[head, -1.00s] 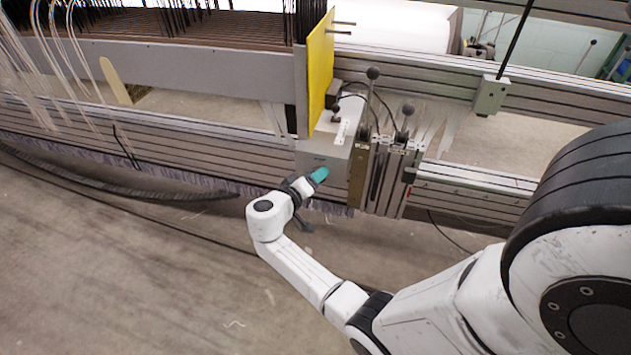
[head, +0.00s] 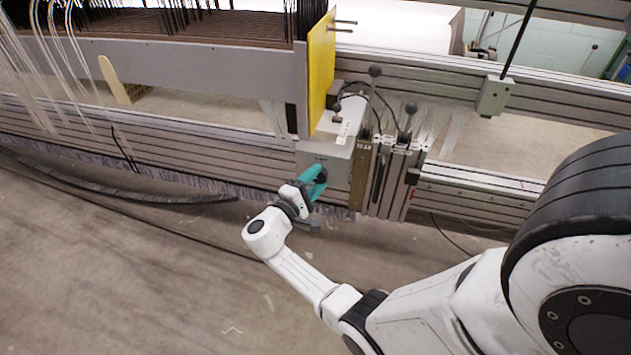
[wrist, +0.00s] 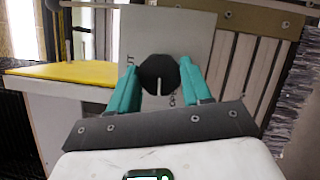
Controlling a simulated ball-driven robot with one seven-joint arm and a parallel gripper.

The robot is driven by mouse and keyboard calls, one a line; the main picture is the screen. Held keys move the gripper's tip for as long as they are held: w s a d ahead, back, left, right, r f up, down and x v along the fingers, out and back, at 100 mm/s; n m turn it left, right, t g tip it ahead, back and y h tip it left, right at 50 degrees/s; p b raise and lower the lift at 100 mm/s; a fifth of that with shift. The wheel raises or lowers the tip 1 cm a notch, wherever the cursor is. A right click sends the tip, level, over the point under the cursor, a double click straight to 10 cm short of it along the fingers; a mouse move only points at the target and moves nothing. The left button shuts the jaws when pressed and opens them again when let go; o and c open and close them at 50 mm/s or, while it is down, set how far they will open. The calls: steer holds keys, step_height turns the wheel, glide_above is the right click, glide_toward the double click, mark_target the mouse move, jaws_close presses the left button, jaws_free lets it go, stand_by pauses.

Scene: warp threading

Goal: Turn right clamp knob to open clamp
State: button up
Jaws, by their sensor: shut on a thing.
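The right clamp knob (wrist: 158,76) is a dark round knob on a light grey plate (wrist: 196,30). It sits between the two teal fingers of my gripper (wrist: 159,84) in the wrist view. The fingers are shut on the knob from both sides. In the head view my gripper (head: 317,176) meets the front face of the grey clamp box (head: 325,157). There the knob is hidden by the fingers. Small markings stand on the plate beside the knob.
A yellow panel (head: 320,75) stands upright behind the box. A bracket with upright levers (head: 392,165) is fixed right of it. A slotted metal rail (head: 475,190) runs along the machine. Black cables (head: 150,196) lie at the left. The floor in front is open.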

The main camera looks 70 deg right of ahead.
steer(key=shift+f+n+h, duration=0.15)
steer(key=shift+n+h, duration=0.25)
steer(key=shift+n, duration=0.8)
steer(key=o, duration=1.1)
steer(key=shift+c, duration=0.2)
steer(key=shift+a, duration=0.1)
steer(key=v, duration=1)
steer(key=shift+a+p, duration=0.3)
steer(key=shift+p, duration=0.05)
steer(key=shift+f, duration=0.1)
